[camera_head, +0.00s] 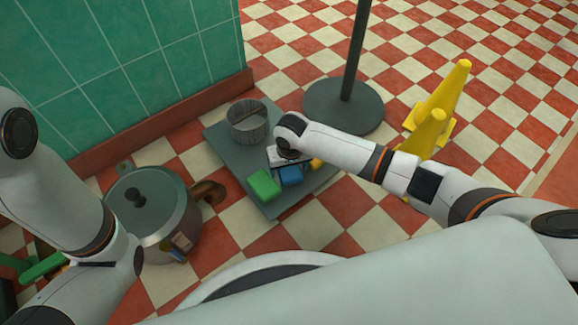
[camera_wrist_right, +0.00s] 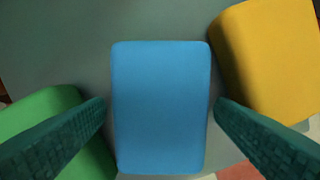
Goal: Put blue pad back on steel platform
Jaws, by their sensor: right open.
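The blue pad (camera_head: 290,176) lies on the grey steel platform (camera_head: 228,150), towards its near right part. In the right wrist view the blue pad (camera_wrist_right: 161,107) fills the middle, flat on the platform (camera_wrist_right: 60,45). My right gripper (camera_head: 285,168) is directly over the pad. Its two dark green fingers (camera_wrist_right: 160,118) are open, one on each side of the pad, with narrow gaps visible. My left arm comes in at the left of the head view; its fingertips cannot be made out clearly.
A green pad (camera_head: 264,185) and a yellow pad (camera_head: 317,164) flank the blue one. A wooden bucket (camera_head: 247,122) stands on the platform. A large lidded kettle (camera_head: 155,215) stands left. A pole base (camera_head: 343,105) and yellow cones (camera_head: 440,105) stand at the right.

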